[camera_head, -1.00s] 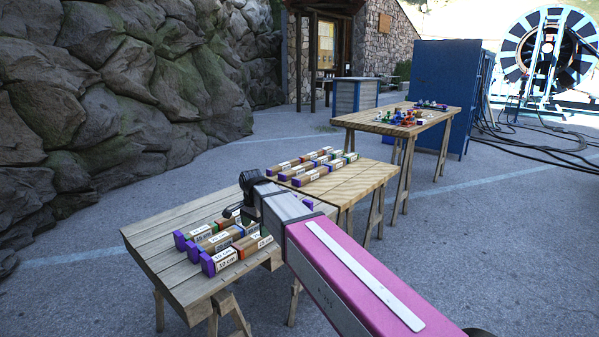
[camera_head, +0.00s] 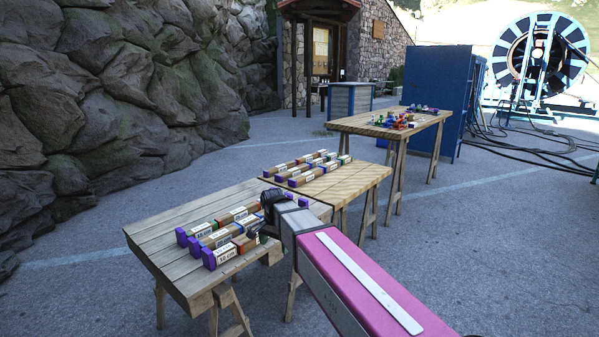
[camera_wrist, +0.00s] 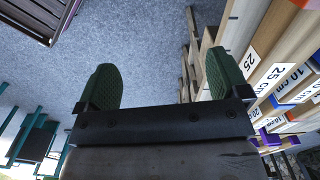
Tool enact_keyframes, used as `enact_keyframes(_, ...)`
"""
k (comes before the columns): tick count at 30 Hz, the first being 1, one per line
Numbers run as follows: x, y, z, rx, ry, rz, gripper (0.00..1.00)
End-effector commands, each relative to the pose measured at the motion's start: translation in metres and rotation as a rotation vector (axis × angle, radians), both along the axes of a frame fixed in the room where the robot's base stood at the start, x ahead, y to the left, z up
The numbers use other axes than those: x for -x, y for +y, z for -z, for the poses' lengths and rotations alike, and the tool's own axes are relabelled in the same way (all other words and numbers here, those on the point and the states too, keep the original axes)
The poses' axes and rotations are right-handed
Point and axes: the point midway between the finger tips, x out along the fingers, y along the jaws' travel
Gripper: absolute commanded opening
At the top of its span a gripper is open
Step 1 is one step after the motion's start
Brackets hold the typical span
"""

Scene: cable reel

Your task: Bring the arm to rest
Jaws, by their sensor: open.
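My arm, with its pink and grey links, reaches from the lower right over the near wooden table (camera_head: 160,236) in the head view. My gripper (camera_wrist: 165,80) shows in the wrist view with its two green pads spread wide apart and only grey pavement between them. In the head view the gripper end is dark and partly hidden by my own wrist, close to the right end of the labelled bars (camera_head: 222,241). The bars, with purple ends and "cm" labels, lie in rows on the near table. They also show at the right of the wrist view (camera_wrist: 285,75).
A second wooden table (camera_head: 340,186) with more bars adjoins behind. A third table (camera_head: 360,124) holds small coloured parts. A blue cabinet (camera_head: 440,95), cables (camera_head: 530,145) and a large reel (camera_head: 540,55) stand farther back.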

Motion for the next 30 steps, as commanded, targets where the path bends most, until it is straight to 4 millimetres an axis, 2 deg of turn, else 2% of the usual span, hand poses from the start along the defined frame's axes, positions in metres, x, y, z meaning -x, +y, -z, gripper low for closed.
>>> enact_keyframes(1,0.004,-0.016,0.007,0.000,0.001,-0.016,0.93)
enact_keyframes(5,0.011,-0.057,0.029,0.001,0.002,-0.086,0.93)
enact_keyframes(8,0.022,-0.099,0.050,0.001,0.002,-0.159,0.93)
enact_keyframes(12,0.043,-0.159,0.080,0.001,0.001,-0.272,0.93)
enact_keyframes(18,0.080,-0.231,0.113,0.001,-0.001,-0.431,0.93)
enact_keyframes(21,0.095,-0.255,0.124,0.001,-0.002,-0.491,0.93)
enact_keyframes(24,0.106,-0.270,0.132,0.001,-0.003,-0.535,0.93)
enact_keyframes(30,0.108,-0.273,0.133,0.001,-0.003,-0.544,0.93)
